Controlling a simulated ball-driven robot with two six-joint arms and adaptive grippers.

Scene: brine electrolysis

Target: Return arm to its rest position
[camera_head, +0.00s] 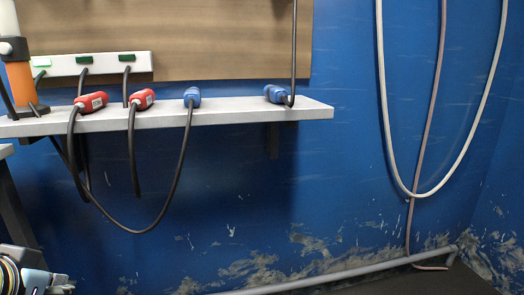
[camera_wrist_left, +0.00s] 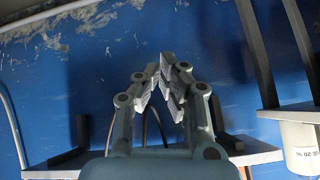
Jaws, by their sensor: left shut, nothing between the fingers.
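My left gripper (camera_wrist_left: 170,85) is in the left wrist view, its fingers drawn together at the tips with nothing between them. Part of my left arm and gripper also shows at the bottom left corner of the head view (camera_head: 58,284), below the shelf and apart from it. My right gripper is in neither view.
A pale shelf (camera_head: 230,116) carries two red connectors (camera_head: 92,101) (camera_head: 143,98) and two blue connectors (camera_head: 192,97) (camera_head: 275,93). Black cables (camera_head: 176,185) hang below its edge. A pale hose (camera_head: 385,110) hangs on the right. The blue wall between is clear.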

